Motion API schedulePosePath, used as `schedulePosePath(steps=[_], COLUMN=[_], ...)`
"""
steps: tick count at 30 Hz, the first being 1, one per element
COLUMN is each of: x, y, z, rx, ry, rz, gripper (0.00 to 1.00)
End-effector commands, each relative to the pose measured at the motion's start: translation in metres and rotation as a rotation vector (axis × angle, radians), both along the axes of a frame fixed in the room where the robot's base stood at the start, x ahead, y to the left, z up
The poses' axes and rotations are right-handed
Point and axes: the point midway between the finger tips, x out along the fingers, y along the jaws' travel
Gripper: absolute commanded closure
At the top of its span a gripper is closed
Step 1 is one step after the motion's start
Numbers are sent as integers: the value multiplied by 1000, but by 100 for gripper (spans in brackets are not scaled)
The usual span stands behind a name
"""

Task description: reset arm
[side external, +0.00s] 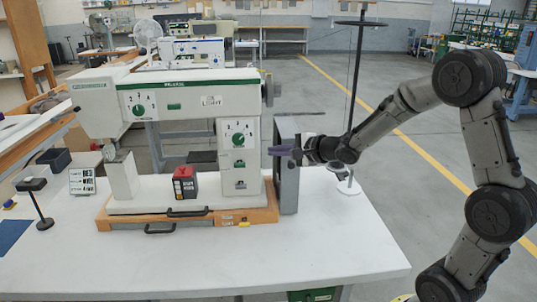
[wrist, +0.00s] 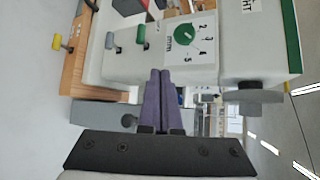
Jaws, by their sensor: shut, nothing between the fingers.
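My gripper (side external: 282,150) points left at the right end of the eyelet press (side external: 175,97), a white and green machine on an orange wooden base (side external: 190,219). In the wrist view my gripper's purple fingers (wrist: 163,85) are together, with nothing between them. They overlap the press's white housing (wrist: 150,60) in that view, just below a green numbered dial (wrist: 186,34); I cannot tell whether they touch it. The grey upright box (side external: 290,165) at the press's right end is close to the fingers.
A red and black block (side external: 185,184) sits on the press bed. A black stand (side external: 40,208) is at the left.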

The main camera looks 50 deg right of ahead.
Motion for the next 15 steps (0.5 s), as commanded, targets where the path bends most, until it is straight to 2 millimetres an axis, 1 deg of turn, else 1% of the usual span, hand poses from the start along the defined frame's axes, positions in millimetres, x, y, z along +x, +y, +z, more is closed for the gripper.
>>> schedulePosePath(steps=[9, 11, 13, 14, 15], x=[-1, -1, 1, 1, 2], y=[0, 2, 10, 14, 21], z=[1, 1, 8, 15, 27], rx=[1, 0, -6, -11, -19], ry=[0, 0, -14, -27, -48], rz=[-1, 3, 21, 28, 42], gripper=[100, 100, 100, 100, 100])
